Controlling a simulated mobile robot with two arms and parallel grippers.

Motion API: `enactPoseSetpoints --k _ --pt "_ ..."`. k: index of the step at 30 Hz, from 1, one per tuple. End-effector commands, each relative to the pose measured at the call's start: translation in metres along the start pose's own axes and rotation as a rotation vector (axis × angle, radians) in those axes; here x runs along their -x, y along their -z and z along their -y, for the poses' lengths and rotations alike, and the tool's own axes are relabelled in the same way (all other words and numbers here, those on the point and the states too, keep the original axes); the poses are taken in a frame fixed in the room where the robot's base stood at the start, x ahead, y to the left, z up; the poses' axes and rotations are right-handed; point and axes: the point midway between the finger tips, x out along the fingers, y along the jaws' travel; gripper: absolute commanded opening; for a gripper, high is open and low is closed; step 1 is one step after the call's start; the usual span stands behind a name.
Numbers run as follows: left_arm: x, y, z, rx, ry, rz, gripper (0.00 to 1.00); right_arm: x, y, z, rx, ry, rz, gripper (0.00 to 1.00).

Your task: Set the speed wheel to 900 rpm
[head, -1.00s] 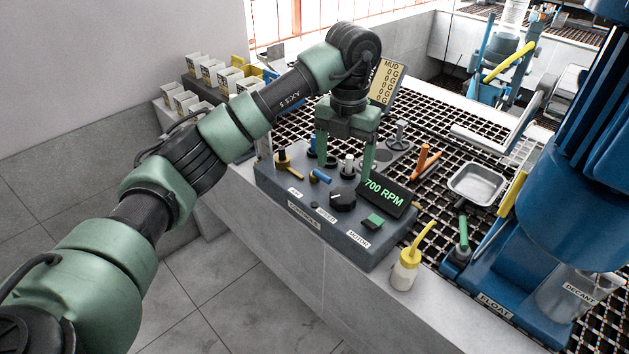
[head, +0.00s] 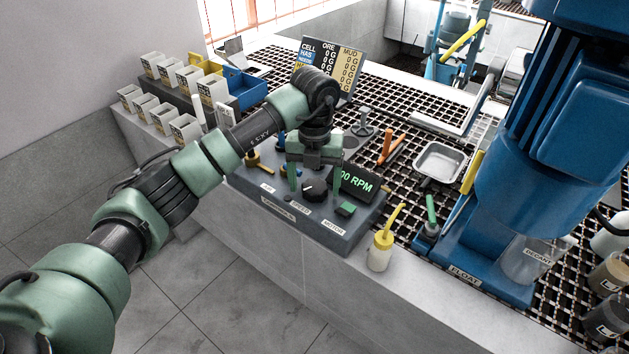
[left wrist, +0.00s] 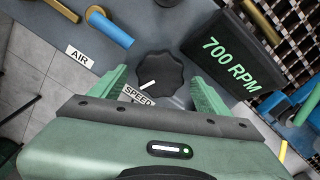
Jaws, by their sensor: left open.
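The black speed wheel (head: 314,190) sits on the grey control panel (head: 300,222), above the SPEED label. In the left wrist view the speed wheel (left wrist: 158,78) is a scalloped knob with a white pointer mark toward the lower left. My left gripper (head: 313,187) is open, with its green fingers pointing down over the panel, one on either side of the wheel. The left wrist view shows the fingertips of my left gripper (left wrist: 158,80) apart around the near side of the wheel; contact cannot be told. The display (left wrist: 232,62) reads 700 RPM. My right gripper is not in view.
A green motor switch (head: 345,208) sits right of the wheel. A blue-handled air valve (left wrist: 110,28) is at its left. The blue flotation machine (head: 530,180) stands at the right.

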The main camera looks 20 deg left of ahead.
Motion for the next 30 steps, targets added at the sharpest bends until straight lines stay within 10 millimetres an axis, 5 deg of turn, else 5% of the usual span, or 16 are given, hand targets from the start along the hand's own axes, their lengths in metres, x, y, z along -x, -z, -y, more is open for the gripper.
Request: enactPoseSetpoints --k 4,10,30 --pt "0.000 0.000 0.000 0.000 0.000 0.000 0.71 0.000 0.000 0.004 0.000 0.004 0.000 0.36" --pt "0.000 0.000 0.000 0.000 0.000 0.000 0.16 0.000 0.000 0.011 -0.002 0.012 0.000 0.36" --pt "0.001 -0.001 -0.002 -0.394 0.000 0.000 0.14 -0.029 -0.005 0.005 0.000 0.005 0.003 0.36"
